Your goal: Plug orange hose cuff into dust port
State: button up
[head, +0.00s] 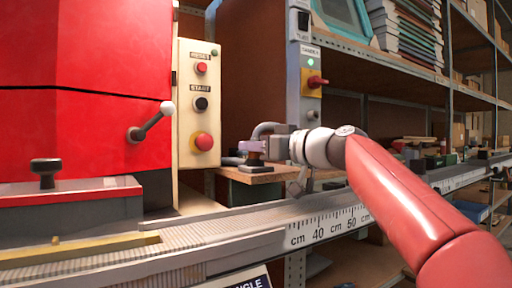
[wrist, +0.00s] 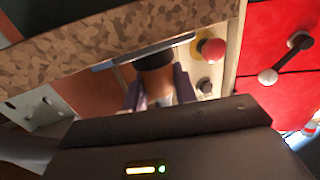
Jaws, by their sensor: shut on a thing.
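In the wrist view the orange hose cuff (wrist: 158,88) sits between the two purple fingers of my gripper (wrist: 160,92), which is shut on it. A black round piece (wrist: 154,60), which looks like the dust port, is directly in line with the cuff's far end, by a flat dark plate (wrist: 112,61). I cannot tell whether the cuff is inside it or only close against it. In the head view my gripper (head: 252,147) is low over the wooden bench top (head: 268,177), above a dark base (head: 252,167). The fingers hide the cuff there.
A red machine (head: 85,120) and a cream control panel (head: 199,120) with buttons stand left of my gripper. A grey hose (head: 265,128) curves just behind it. A ruled rail (head: 325,227) runs in front. Loaded shelves (head: 400,80) fill the right.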

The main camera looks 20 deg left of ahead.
jog(key=shift+f, duration=0.2)
jog(key=o, duration=1.1)
jog(key=shift+r, duration=0.1)
jog(key=shift+d, duration=0.15)
jog(key=b+v, duration=0.3)
jog(key=v, duration=0.4)
jog(key=shift+s+d, duration=0.15)
jog(key=shift+d, duration=0.15)
